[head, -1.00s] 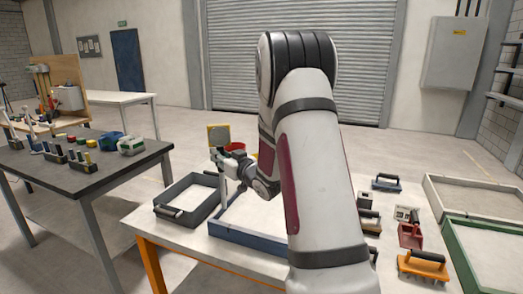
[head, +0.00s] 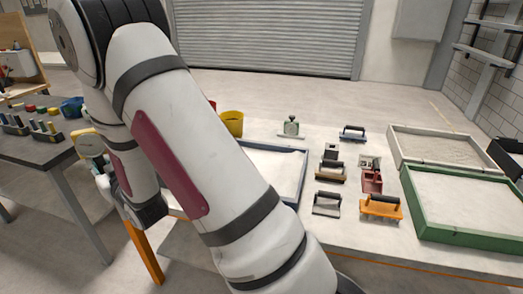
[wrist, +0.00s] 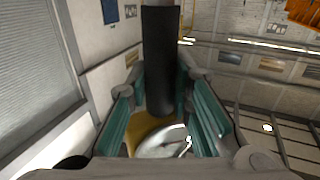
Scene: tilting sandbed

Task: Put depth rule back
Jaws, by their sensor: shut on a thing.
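My gripper (wrist: 160,95) is shut around the dark cylindrical handle of a tool (wrist: 158,50), between its teal finger pads. Behind the pads, a yellow edge and a pale round face show in the wrist view. In the head view my gripper (head: 106,185) is at the left, past the table's left end, with the tool's yellow-edged round face (head: 90,143) above it. The tool is held in the air. I cannot tell for certain that it is the depth rule. My arm hides part of the table.
A blue-framed tray (head: 298,178), a green-framed sand tray (head: 470,243) and a grey-framed one (head: 400,150) stand on the white table (head: 330,240). Several hand tools, including an orange one (head: 381,208), lie between. A dark table (head: 60,160) with small objects stands left.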

